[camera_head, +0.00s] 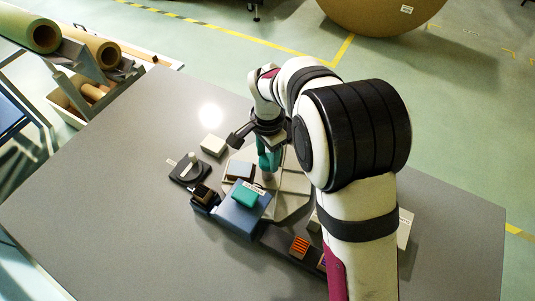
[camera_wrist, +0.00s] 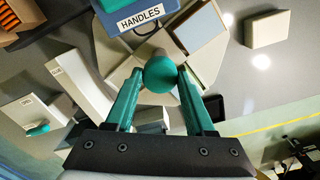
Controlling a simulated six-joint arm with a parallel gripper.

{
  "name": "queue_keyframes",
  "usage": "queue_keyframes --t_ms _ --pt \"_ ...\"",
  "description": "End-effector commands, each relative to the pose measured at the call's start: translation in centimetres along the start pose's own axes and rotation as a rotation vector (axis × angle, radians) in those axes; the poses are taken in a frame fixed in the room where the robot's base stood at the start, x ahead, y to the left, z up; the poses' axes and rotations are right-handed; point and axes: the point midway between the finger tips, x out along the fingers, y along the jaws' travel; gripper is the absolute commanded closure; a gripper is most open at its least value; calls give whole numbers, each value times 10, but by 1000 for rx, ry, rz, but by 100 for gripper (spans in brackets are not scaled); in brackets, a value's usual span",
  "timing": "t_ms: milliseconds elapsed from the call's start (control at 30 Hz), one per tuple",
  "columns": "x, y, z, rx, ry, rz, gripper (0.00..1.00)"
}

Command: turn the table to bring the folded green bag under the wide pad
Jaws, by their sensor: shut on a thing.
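My gripper (camera_wrist: 160,78) has its two green fingers closed on the sides of a round green knob (camera_wrist: 159,72), above the pale many-sided turntable (camera_wrist: 205,84). In the head view my gripper (camera_head: 268,158) is over the turntable (camera_head: 291,207), partly hidden by my arm. A box with a blue-grey top and brown side (camera_wrist: 200,30) stands on the turntable beside the knob. A small green folded-looking piece (camera_head: 247,195) lies on the blue housing (camera_head: 238,217), which reads HANDLES in the wrist view (camera_wrist: 140,20). I cannot clearly identify the folded green bag or the wide pad.
A pale block (camera_head: 213,146) and a black base with a pale knob (camera_head: 189,169) stand left of the turntable. Dark holders with striped stacks (camera_head: 300,245) are in front. The grey tabletop (camera_head: 110,190) is clear at left. Large rolls (camera_head: 35,33) lie beyond it.

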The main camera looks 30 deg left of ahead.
Motion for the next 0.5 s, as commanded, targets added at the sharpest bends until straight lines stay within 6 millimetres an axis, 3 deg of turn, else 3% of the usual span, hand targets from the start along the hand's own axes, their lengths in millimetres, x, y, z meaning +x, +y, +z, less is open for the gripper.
queue_keyframes --t_ms 500 --pt "-1 0 0 -256 1 -1 100"
